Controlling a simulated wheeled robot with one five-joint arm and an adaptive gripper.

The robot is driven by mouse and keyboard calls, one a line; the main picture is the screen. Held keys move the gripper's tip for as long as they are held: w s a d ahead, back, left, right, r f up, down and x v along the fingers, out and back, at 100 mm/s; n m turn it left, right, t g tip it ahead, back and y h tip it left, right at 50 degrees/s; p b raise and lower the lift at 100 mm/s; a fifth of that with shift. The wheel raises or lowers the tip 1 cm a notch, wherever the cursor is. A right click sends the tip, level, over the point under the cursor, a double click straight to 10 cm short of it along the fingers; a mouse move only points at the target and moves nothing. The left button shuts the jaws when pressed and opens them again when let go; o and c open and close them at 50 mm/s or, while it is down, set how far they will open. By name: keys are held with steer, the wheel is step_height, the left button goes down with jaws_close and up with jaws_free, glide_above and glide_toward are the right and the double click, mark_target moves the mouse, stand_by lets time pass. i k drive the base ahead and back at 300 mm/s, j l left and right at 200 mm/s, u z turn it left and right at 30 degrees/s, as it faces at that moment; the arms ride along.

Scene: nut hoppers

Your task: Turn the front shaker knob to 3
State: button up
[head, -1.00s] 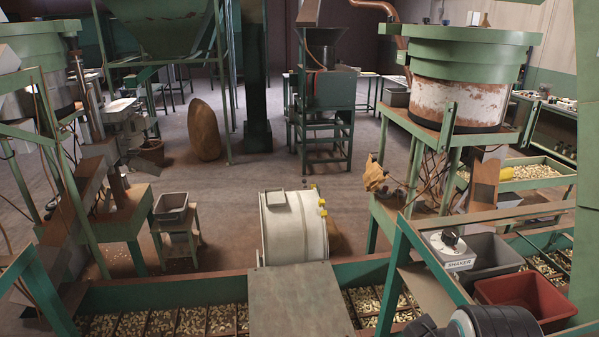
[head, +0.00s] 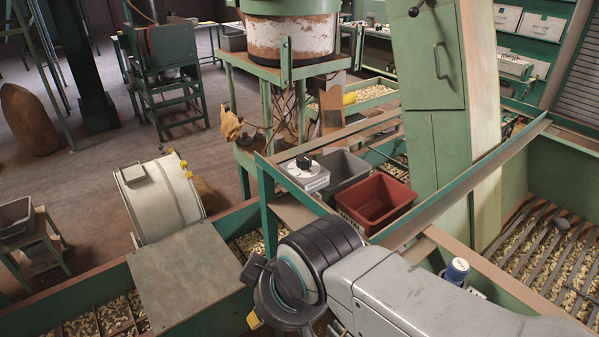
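The shaker control is a small white box (head: 310,182) with a dark label strip on its front. No other shaker knob can be made out. My arm reaches in from the lower right, and its dark end with my gripper (head: 268,300) is below and left of the box, well apart from it. The fingers are not clear enough to tell open from shut.
A grey bin (head: 345,170) and a red bin (head: 376,203) stand right of the box. A white drum (head: 160,200) and a flat plate (head: 190,275) are at left. Troughs of nuts lie below.

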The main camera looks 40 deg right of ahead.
mark_target(303, 161)
steer(key=i, duration=0.55)
steer(key=i+l+u, duration=0.1)
steer(key=i, duration=0.45)
